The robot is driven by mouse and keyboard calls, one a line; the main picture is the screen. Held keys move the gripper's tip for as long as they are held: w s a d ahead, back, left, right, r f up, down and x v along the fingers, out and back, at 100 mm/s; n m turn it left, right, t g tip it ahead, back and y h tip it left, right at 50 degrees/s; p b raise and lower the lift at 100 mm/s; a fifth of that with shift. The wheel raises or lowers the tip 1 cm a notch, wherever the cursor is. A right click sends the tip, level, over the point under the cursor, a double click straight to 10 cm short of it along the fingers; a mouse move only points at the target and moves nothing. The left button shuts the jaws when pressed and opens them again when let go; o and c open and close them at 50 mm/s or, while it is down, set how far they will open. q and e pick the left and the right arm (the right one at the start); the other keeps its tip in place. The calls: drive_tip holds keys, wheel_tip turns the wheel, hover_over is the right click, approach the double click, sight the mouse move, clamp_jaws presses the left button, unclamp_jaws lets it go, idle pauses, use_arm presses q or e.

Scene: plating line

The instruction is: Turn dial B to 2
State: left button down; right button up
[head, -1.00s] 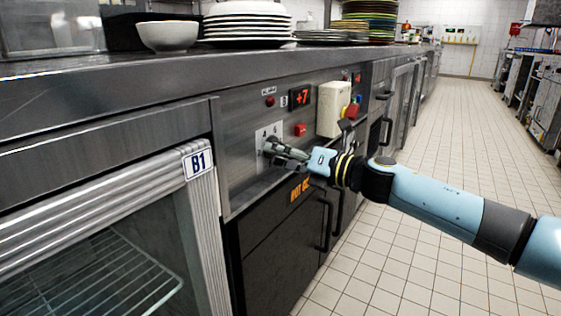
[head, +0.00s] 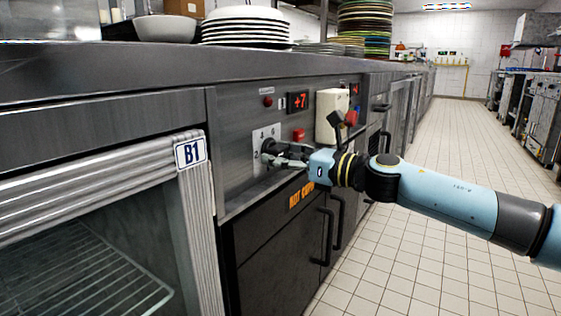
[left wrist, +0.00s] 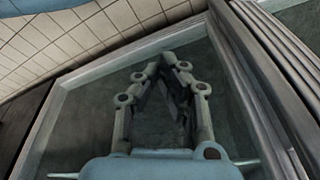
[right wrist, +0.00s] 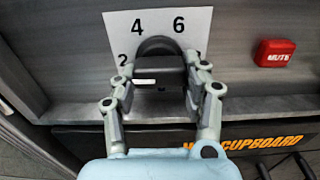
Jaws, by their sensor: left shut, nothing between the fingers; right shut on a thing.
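A dark round dial (right wrist: 158,47) sits on a white plate (right wrist: 118,22) on the steel panel. The numbers 2, 4 and 6 show around it in the right wrist view. My right gripper (right wrist: 160,82) is shut on the dial, one finger on each side. A short white mark on the dial lies level, left of its middle; the fingers hide part of the dial. In the head view my right gripper (head: 270,150) meets the dial from the right. My left gripper (left wrist: 168,62) is shut and empty in front of a glass door, and is outside the head view.
A red display (head: 299,102) reads +7 above the dial plate. A red MUTE button (right wrist: 274,53) is right of the dial. A cream box (head: 332,115) stands out from the panel. The B1 cabinet (head: 190,153) is at left; the tiled floor is clear at right.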

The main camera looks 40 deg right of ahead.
sight(268, 107)
idle(0.5)
drive_tip(key=o, duration=0.8)
drive_tip(key=shift+c, duration=0.2)
drive_tip(key=o, duration=0.4)
drive_tip(key=shift+w+a, duration=0.1)
drive_tip(key=shift+w, duration=0.05)
drive_tip(key=shift+r, duration=4.95)
